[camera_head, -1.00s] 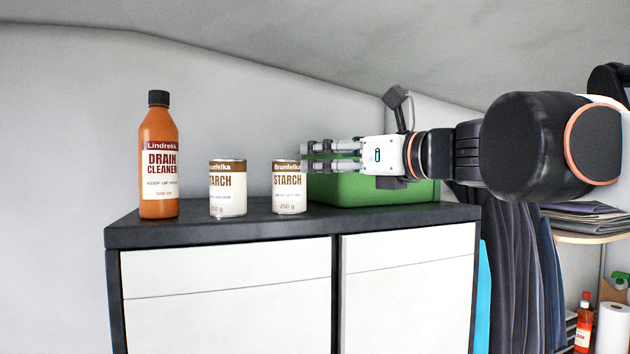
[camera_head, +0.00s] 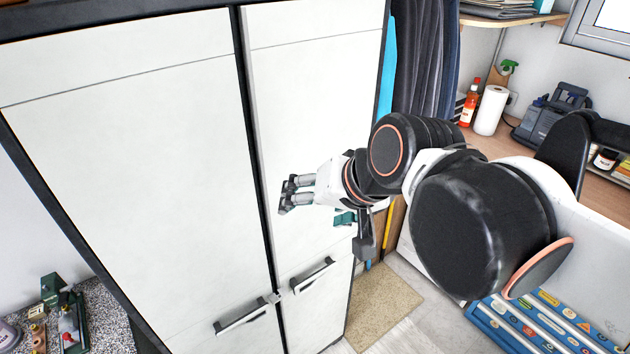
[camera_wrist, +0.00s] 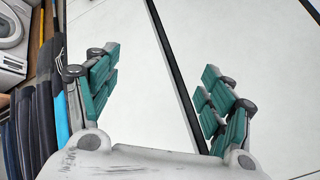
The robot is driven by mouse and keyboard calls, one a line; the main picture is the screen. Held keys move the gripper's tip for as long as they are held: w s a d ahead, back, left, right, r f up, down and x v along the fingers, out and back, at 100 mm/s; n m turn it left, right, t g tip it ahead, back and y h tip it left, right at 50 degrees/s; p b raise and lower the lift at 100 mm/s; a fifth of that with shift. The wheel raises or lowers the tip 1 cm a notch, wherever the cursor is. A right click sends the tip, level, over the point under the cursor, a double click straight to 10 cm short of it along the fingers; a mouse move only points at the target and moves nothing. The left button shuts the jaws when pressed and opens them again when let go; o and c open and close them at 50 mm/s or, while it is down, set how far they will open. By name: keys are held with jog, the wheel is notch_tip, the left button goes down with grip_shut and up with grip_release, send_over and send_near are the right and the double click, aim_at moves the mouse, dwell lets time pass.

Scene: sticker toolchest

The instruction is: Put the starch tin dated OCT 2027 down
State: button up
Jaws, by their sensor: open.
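My gripper (camera_head: 287,194) is in front of the white cabinet doors in the head view. In the wrist view its teal-padded fingers (camera_wrist: 155,98) are spread wide, with nothing between them but the white door behind. No starch tin shows in either current view. The cabinet top, where two starch tins stood in the earlier head view, is now out of frame.
The white cabinet (camera_head: 130,130) has two dark-handled doors close behind my gripper. Dark clothes (camera_head: 430,60) hang to its right. A workbench (camera_head: 570,170) holds a paper roll (camera_head: 490,110) and an orange bottle (camera_head: 470,102). A beige mat (camera_head: 385,305) lies on the floor.

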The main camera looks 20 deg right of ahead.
jog(key=s+d+f+n+h, duration=0.2)
jog(key=s+d+f+n, duration=0.1)
jog(key=f, duration=0.3)
jog(key=shift+s+d+n+g, duration=0.35)
jog(key=shift+d+n, duration=0.25)
jog(key=shift+d, duration=0.15)
jog(key=shift+f, duration=0.1)
notch_tip(320, 180, down, 29)
jog(key=b, duration=2.9)
jog(key=shift+f, duration=0.15)
